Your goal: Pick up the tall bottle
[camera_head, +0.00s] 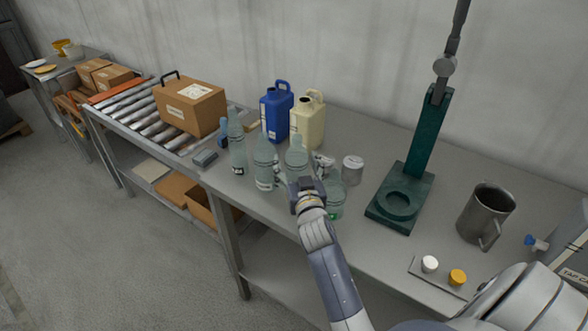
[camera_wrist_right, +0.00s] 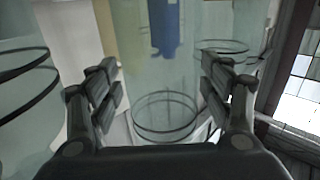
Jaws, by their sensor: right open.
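Several clear bottles stand upright near the front edge of the bench: a left one (camera_head: 238,150), a middle one (camera_head: 264,165) and a right one (camera_head: 296,152). They look alike; the left one seems tallest, but I cannot tell for sure which is the tall bottle. My right gripper (camera_head: 302,174) is open at the right bottle and partly hides its lower part. In the right wrist view a clear bottle (camera_wrist_right: 165,95) stands between the open fingers (camera_wrist_right: 162,88), with gaps beside it. My left gripper is not in view.
A squat clear vessel (camera_head: 335,196) stands close right of my gripper, with a white-grey jar (camera_head: 352,170) beyond. A blue jug (camera_head: 276,112) and a cream jug (camera_head: 307,120) stand behind. A green stand (camera_head: 400,199) and a metal mug (camera_head: 485,215) are farther right.

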